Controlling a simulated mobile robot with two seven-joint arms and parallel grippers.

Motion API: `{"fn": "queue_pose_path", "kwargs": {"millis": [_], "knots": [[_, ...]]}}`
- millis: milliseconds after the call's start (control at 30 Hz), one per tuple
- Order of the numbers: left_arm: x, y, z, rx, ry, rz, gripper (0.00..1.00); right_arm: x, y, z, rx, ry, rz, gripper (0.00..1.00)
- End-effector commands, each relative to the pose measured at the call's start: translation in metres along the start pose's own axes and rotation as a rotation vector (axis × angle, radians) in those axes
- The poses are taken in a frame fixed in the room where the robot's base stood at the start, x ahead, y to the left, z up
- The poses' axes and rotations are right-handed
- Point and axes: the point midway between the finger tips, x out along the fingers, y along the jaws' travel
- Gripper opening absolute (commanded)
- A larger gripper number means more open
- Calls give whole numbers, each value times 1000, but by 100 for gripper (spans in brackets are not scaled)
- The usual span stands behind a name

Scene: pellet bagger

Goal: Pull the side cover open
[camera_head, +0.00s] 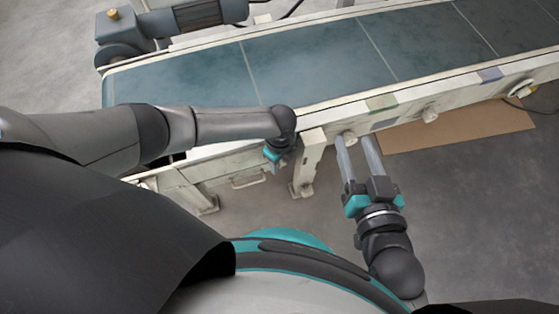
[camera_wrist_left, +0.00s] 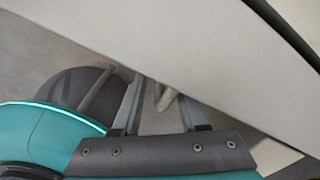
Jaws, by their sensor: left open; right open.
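A pale panel, which looks like the side cover (camera_head: 222,163), runs below the belt at the left in the head view. A loop-shaped handle (camera_head: 250,182) shows at its lower part. My left gripper (camera_head: 274,160) points down beside the panel, right of the handle; its fingers are mostly hidden there. In the left wrist view the left gripper (camera_wrist_left: 160,100) is open, with a pale bar-like piece (camera_wrist_left: 167,98) showing between its fingers; I cannot tell whether they touch. A large pale panel (camera_wrist_left: 170,45) fills the upper part. My right gripper (camera_head: 358,142) is open and empty by the conveyor's side.
The blue-green conveyor belt (camera_head: 310,58) crosses the top. A pale support leg (camera_head: 308,165) stands between my grippers. Knobs (camera_head: 430,115) stick out of the side rail. A brown sheet (camera_head: 465,127) lies on the grey floor (camera_head: 470,215), which is otherwise clear at right.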

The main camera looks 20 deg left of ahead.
Motion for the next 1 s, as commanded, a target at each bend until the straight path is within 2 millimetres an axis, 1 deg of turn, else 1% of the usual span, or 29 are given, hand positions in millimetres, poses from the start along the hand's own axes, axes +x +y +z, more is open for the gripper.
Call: {"fn": "queue_pose_path", "kwargs": {"millis": [200,567,1000], "knots": [[0,0,0,0,0,0,41,0,0,0,0,0,0,50],[0,0,1,-1,-1,1,1,0,0,0,0,-1,-1,50],[1,2,3,-3,-6,5,0,0,0,0,0,-2,0,50]]}}
